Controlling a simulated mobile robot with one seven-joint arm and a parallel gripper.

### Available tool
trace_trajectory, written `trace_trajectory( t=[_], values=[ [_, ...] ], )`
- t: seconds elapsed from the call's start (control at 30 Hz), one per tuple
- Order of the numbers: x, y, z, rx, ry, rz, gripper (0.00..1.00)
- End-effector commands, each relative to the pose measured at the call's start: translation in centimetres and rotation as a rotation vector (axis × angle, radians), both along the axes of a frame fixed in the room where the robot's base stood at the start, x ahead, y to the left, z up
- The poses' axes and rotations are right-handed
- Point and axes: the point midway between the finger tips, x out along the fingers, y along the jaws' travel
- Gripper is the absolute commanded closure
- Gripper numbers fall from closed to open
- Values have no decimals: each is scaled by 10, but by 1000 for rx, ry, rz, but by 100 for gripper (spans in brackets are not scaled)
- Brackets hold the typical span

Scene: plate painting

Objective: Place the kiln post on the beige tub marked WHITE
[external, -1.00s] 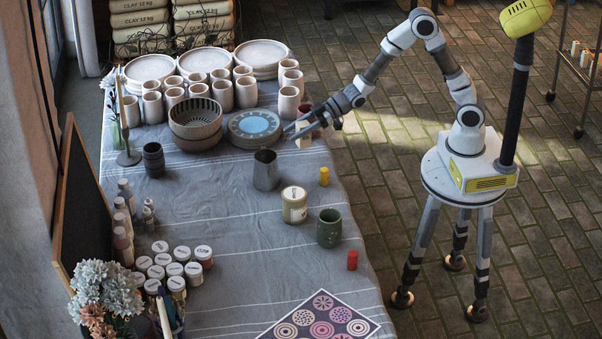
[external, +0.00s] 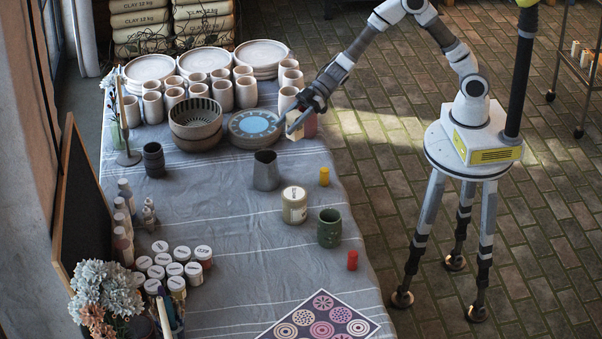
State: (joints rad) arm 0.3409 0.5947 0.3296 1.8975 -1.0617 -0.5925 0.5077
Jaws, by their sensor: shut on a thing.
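My gripper (external: 302,118) is at the right edge of the table, beside the blue-centred plate. It is shut on a pale cream block, the kiln post (external: 294,122), partly hidden by the fingers. The kiln post seems to be held just above the cloth; the exact gap is hard to tell. The beige tub (external: 294,207) with a pale lid stands upright nearer the front, well apart from my gripper. Its lettering is too small to read. Nothing rests on its lid.
A grey pitcher (external: 266,171) stands between my gripper and the tub. A yellow cylinder (external: 324,177), a green mug (external: 329,229) and a red cylinder (external: 352,260) stand near the right edge. A reddish cup (external: 311,126) is close beside my gripper. Cloth left of the tub is clear.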

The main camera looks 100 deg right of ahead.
Motion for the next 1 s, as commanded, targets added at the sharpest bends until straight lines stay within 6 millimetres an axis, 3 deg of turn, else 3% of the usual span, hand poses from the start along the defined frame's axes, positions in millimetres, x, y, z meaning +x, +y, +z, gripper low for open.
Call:
trace_trajectory(
  t=[0.03, 0.1, 0.43, 0.57, 0.8, 1.0],
  values=[
    [3, 12, 17, 2, -1, 35, 100],
    [5, 25, 24, 2, -1, 79, 100],
    [9, 59, 37, -2, -2, 188, 100],
    [11, 76, 25, -1, -1, 196, 100],
    [21, 130, -9, 0, -1, 197, 100],
    [28, 165, -28, -1, -3, 196, 100]
  ],
)
